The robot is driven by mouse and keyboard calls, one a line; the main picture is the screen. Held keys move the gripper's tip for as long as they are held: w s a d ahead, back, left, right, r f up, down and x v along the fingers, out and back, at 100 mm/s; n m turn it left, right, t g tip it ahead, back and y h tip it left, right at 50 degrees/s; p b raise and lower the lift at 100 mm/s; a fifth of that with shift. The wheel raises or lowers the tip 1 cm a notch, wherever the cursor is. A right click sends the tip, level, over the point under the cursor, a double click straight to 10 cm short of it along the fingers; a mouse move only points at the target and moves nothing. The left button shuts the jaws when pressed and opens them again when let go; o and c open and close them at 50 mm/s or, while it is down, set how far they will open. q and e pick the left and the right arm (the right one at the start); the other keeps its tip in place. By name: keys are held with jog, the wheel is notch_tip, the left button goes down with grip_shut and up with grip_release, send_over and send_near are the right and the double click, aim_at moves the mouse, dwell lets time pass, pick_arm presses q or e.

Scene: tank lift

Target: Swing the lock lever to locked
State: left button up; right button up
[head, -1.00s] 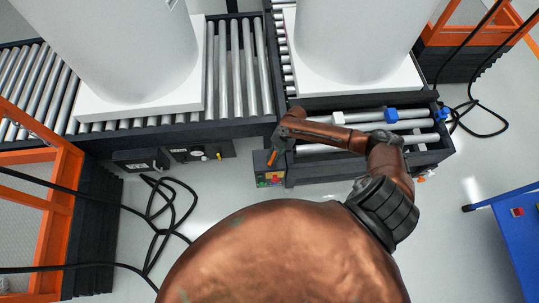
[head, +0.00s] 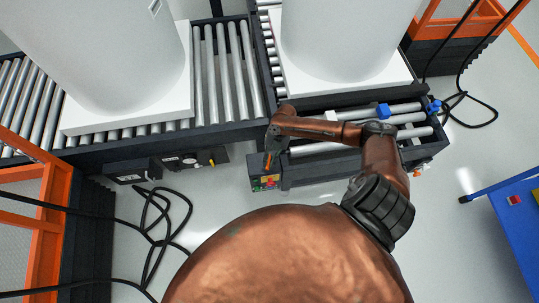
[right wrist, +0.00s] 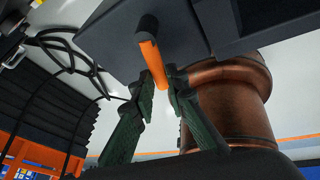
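The lock lever (head: 268,161) is a short orange lever by the control box at the near left corner of the lift frame. In the right wrist view the lever (right wrist: 151,57) has a dark knob-like end and reaches between the fingers. My right gripper (right wrist: 159,80) has its green-black fingertips close against both sides of the lever and looks shut on it. In the head view the right gripper (head: 274,136) is small and partly hidden by its own arm. My left gripper is not in view.
A control box (head: 265,183) with coloured buttons sits beside the lever. A roller conveyor (head: 227,75) and large white tanks (head: 345,35) stand behind. Black cables (head: 150,230) lie on the floor at left, near an orange frame (head: 52,215). A blue cart (head: 515,225) is at right.

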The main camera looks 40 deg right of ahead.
jog(key=o, duration=0.4)
jog(key=v, duration=1.2)
jog(key=shift+f, duration=0.1)
